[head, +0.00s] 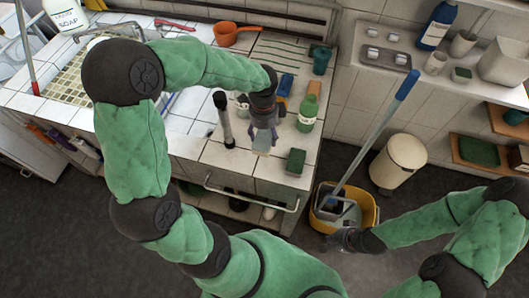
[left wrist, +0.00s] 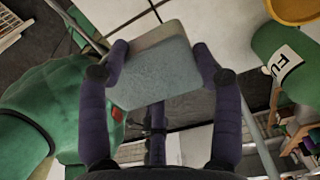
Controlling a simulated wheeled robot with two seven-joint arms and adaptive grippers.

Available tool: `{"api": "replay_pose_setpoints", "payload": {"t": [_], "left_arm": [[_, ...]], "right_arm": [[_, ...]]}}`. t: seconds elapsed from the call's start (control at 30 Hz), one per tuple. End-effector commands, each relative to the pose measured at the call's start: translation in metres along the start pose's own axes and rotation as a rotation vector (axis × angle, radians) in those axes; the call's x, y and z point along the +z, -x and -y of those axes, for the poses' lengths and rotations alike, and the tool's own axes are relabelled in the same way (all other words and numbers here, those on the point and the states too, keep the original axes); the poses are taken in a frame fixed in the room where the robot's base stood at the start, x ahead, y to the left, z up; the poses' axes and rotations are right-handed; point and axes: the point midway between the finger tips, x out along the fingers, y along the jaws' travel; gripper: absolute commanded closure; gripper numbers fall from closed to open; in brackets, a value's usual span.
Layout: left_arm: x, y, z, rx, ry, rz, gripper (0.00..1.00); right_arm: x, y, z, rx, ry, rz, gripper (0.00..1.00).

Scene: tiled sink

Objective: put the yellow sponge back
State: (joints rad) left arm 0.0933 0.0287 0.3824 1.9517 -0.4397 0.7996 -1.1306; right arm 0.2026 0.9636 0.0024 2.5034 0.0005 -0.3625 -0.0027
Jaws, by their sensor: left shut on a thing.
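My left gripper (head: 264,133) is shut on a pale block (left wrist: 155,65), held above the tiled counter near its front. In the left wrist view the block has a blue-grey face and a beige layer along its top; it looks like a two-layer sponge, and I see no clear yellow on it. In the head view the block (head: 263,143) shows small below the fingers. A yellow-orange piece (head: 281,104) lies behind the gripper, partly hidden; I cannot tell what it is. My right gripper (head: 342,240) is low beside the yellow bucket (head: 323,222), its fingers unclear.
A green bottle (head: 307,115) and a dark green sponge-like block (head: 295,161) stand right of my left gripper. A blue block (head: 286,84) and teal cup (head: 320,62) are behind. A mop handle (head: 375,125) rises from the bucket.

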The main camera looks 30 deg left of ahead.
Motion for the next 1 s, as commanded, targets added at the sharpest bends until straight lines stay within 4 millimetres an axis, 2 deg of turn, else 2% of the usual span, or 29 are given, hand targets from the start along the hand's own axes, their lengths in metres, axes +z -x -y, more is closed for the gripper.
{"api": "replay_pose_setpoints", "payload": {"t": [0.03, 0.13, 0.37, 0.6, 0.7, 1.0], "left_arm": [[0.001, -0.011, -0.001, 0.004, 0.001, 0.0, 0.76], [0.001, -0.028, -0.001, 0.004, 0.002, 0.0, 0.76], [0.001, -0.048, 0.0, 0.002, 0.002, 0.0, 0.76], [0.003, -0.084, 0.0, 0.004, 0.003, 0.0, 0.76], [0.003, -0.09, 0.001, 0.001, 0.003, -0.001, 0.76], [0.003, -0.09, 0.001, 0.0, 0.003, 0.0, 0.76]], "right_arm": [[0.0, -0.005, -0.002, 0.0, 0.0, 0.0, 1.0], [0.0, -0.01, -0.004, 0.0, 0.0, 0.0, 1.0], [-0.001, -0.016, -0.006, 0.0, 0.0, 0.0, 1.0], [-0.001, -0.029, -0.01, 0.0, 0.0, 0.0, 1.0], [-0.001, -0.03, -0.011, 0.0, 0.0, 0.0, 1.0], [-0.001, -0.03, -0.011, 0.0, 0.0, 0.0, 1.0]]}}
